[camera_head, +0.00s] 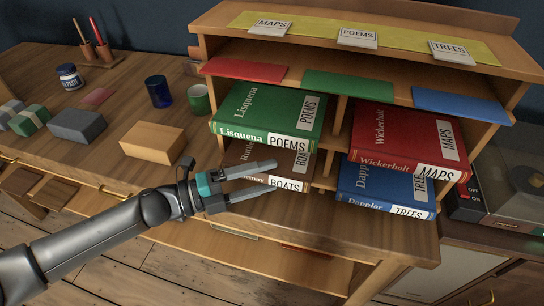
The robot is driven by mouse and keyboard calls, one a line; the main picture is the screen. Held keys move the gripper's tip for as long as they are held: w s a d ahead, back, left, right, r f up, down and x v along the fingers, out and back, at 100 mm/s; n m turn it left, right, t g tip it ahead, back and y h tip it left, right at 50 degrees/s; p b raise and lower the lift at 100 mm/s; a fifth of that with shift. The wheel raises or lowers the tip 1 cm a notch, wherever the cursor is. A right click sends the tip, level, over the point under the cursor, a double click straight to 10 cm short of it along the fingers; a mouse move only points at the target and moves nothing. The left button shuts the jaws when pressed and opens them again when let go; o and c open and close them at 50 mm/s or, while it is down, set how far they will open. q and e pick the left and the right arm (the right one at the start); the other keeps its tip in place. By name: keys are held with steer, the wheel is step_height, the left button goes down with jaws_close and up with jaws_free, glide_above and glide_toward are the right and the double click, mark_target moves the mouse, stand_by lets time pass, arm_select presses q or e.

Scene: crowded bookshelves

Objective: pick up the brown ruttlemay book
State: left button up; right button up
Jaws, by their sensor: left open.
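The brown Ruttlemay book (242,153) lies flat in the lower left compartment of the shelf unit, with a white BOATS label at its right end. It is under the level that holds the green book. My left gripper (274,178) is open, its two fingers pointing right across the front of the brown book and hiding part of its cover and spine. I cannot tell whether the fingers touch the book. Nothing is seen held in it. My right gripper is not in view.
The green Lisquena book (256,108) lies above the brown one. The red Wickerholt book (400,135) and blue Dappler book (375,185) are at right. A wooden block (150,142), green mug (199,100) and blue cup (158,92) stand at left. The desk's front strip (330,215) is bare.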

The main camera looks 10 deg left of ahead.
arm_select(q)
jaws_close()
stand_by(0.7)
stand_by(0.8)
